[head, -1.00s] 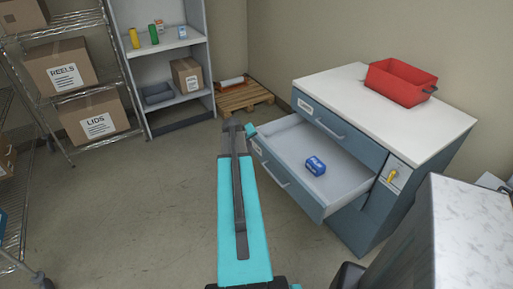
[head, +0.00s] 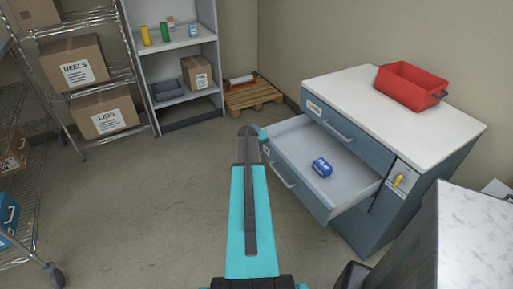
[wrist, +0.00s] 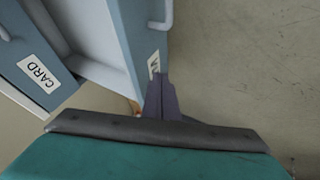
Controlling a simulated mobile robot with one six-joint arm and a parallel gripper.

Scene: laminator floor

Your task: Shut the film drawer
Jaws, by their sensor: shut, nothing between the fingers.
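The open drawer (head: 285,178) is the lower one of a blue-grey cabinet (head: 360,222) and stands well out from it. A blue block (head: 321,167) lies inside it. In the wrist view, the drawer front (wrist: 132,28) shows its handle (wrist: 161,14) and a partly covered label whose word I cannot read. The closed upper drawer (wrist: 30,75) is labelled CARD. My gripper (wrist: 160,90) is shut and empty, at the label end of the open drawer's front. I cannot tell whether it touches. In the head view, my arm hides most of the gripper.
A red bin (head: 410,86) stands on the cabinet top. A yellow-handled fitting (head: 398,181) is on the cabinet front. A marble-topped unit (head: 478,225) is close at right. Wire shelving (head: 92,80) is at left, a pallet (head: 250,97) at the back. The floor between is clear.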

